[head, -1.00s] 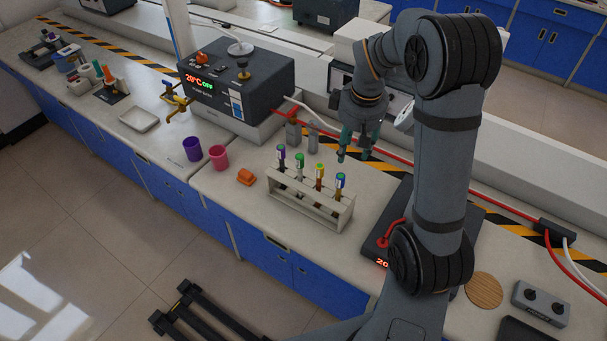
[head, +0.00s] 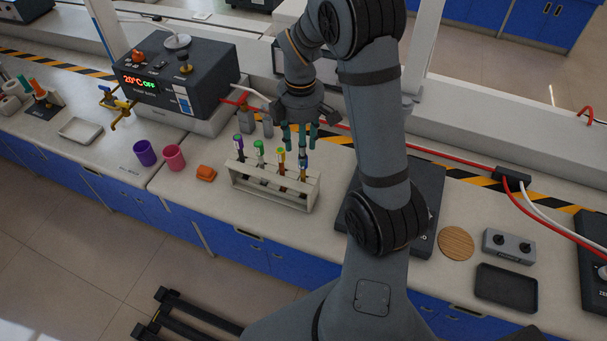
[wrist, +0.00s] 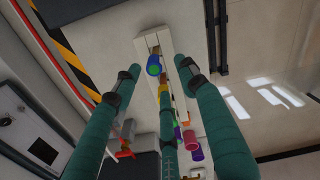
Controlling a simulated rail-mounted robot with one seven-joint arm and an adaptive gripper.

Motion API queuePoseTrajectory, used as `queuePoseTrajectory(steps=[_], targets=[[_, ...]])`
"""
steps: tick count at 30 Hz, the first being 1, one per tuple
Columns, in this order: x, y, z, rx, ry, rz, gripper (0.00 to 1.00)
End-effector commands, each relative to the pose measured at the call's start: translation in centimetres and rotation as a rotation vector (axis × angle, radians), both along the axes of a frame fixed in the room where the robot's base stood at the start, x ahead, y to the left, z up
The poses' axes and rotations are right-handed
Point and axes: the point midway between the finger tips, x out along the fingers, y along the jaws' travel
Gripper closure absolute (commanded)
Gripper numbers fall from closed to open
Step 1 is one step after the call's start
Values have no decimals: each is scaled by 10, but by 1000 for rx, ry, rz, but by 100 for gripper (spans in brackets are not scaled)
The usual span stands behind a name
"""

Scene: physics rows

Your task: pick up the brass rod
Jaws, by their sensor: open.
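I cannot make out a clear brass rod in either view. A yellow-brass tap-like fitting (head: 118,107) sticks out in front of the heater box at the left. My gripper (head: 301,138) has teal fingers, spread apart and pointing down, with nothing visibly held. It hangs over the right end of a white rack (head: 248,187) holding several upright tubes with coloured caps. In the wrist view, the fingers (wrist: 160,80) spread around a blue cap (wrist: 153,66). A yellow cap (wrist: 164,93) shows beside it. Whether any finger touches a tube I cannot tell.
Grey blocks (head: 267,126) stand behind the rack. An orange piece (head: 206,173), a pink cup (head: 174,157) and a purple cup (head: 145,152) are left of it. A dark flat device (head: 428,205) lies to the right. A red hose (head: 440,153) runs along the back.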

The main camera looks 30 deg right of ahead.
Motion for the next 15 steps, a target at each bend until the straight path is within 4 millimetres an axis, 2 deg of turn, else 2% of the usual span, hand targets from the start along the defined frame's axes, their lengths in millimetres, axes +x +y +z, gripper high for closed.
queuePoseTrajectory(steps=[5, 12, 15], targets=[[0, -3, -13, 0, 4, 0, 58], [2, -10, -46, -1, 4, 0, 58], [3, -10, -54, -2, 1, -1, 58]])
